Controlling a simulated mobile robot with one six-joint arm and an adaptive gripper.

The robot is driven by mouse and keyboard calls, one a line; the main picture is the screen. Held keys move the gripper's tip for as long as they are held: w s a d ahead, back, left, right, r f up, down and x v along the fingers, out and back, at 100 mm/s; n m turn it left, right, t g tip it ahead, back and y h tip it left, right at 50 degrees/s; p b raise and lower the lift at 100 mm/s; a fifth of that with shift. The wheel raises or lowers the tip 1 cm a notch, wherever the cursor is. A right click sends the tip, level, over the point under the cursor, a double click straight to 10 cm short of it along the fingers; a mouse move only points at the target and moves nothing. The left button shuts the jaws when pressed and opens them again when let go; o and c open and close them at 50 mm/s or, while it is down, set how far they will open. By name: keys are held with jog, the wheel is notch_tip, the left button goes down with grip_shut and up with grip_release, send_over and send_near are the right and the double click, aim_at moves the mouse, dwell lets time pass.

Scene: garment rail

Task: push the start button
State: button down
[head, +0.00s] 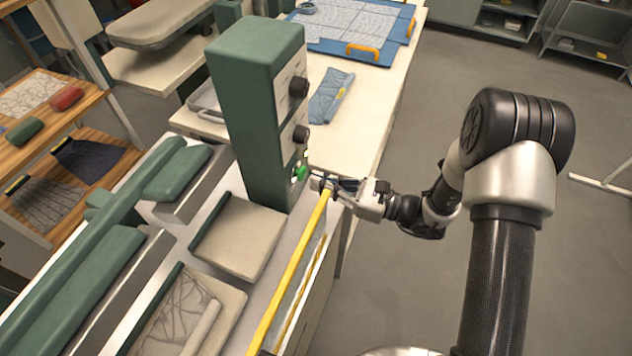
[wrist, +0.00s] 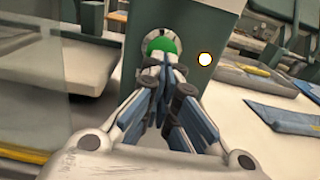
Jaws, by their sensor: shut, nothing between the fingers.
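The green start button (head: 301,172) sits low on the front of a tall green control box (head: 262,110), below two dark knobs. In the wrist view the round green button (wrist: 162,45) shows in a pale ring just beyond my fingertips, which hide its lower part. My gripper (head: 318,183) is shut and empty, in front of the button and slightly below it. In the wrist view my gripper (wrist: 163,68) points at the button. I cannot tell whether the fingertips touch it.
A yellow rail (head: 290,272) runs along the machine's edge below my gripper. A white table (head: 350,135) behind the box holds a folded blue cloth (head: 330,95) and a blue board (head: 345,45). Open floor lies right.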

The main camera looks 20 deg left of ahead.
jog(key=d+p, duration=0.2)
jog(key=d, duration=0.9)
jog(key=shift+s+d, duration=0.2)
jog(key=shift+s, duration=0.2)
dwell(0.5)
jog(key=s+d+r+n+g+h, duration=0.2)
jog(key=s+r+n+g+h, duration=0.3)
jog(key=s+r+n+h, duration=0.5)
jog(key=s+d+r+n+t+h, duration=0.4)
jog(key=d+r, duration=0.1)
jog(key=d, duration=0.2)
jog(key=s+d+r+n+t+h, duration=0.4)
jog(key=s+d, duration=0.1)
jog(key=d, duration=0.2)
jog(key=shift+s+d+r+n, duration=0.25)
jog(key=shift+d+r+n, duration=0.05)
jog(key=shift+r+n, duration=0.1)
